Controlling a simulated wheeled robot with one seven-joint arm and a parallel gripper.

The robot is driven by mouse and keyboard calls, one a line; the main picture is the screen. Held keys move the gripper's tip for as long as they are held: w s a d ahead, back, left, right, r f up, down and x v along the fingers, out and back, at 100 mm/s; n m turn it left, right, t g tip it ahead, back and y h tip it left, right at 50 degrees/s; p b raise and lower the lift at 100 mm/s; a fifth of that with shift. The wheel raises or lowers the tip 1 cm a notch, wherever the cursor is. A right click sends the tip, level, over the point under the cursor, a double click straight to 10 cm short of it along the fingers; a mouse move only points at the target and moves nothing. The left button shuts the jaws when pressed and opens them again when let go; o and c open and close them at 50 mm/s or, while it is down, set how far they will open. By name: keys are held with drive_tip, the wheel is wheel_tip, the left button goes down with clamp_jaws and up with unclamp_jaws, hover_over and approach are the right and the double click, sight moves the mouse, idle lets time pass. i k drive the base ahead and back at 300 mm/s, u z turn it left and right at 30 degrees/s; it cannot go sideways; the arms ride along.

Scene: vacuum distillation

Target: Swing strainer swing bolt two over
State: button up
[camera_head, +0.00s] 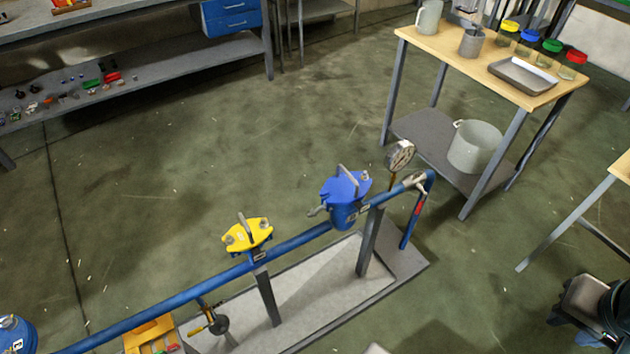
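A blue strainer-like housing (345,214) sits on the blue pipe right of centre. It has a blue lid (345,187) with an upright grey handle (347,176). A grey bolt-like piece (317,210) sticks out from its left side; whether it is a swing bolt swung outward is too small to tell. A second fitting to the left has a yellow lid (247,236), a grey upright bar and small metal nuts or bolts on either side. I cannot tell which bolt is number two. My gripper's fingers do not show in this view.
The blue pipe (170,300) runs on grey posts over a low base. A pressure gauge (400,155) stands near its right end. A wooden-topped table (440,45) with jars stands behind, right. A dark, unclear object (590,310) is at bottom right. The floor left of centre is clear.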

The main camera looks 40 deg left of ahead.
sight(322, 207)
drive_tip(key=u, duration=1.9)
drive_tip(key=i, duration=0.5)
drive_tip(key=u, duration=1.35)
drive_tip(key=k, duration=1.15)
drive_tip(key=z, duration=0.8)
drive_tip(key=i, duration=0.55)
drive_tip(key=z, duration=0.05)
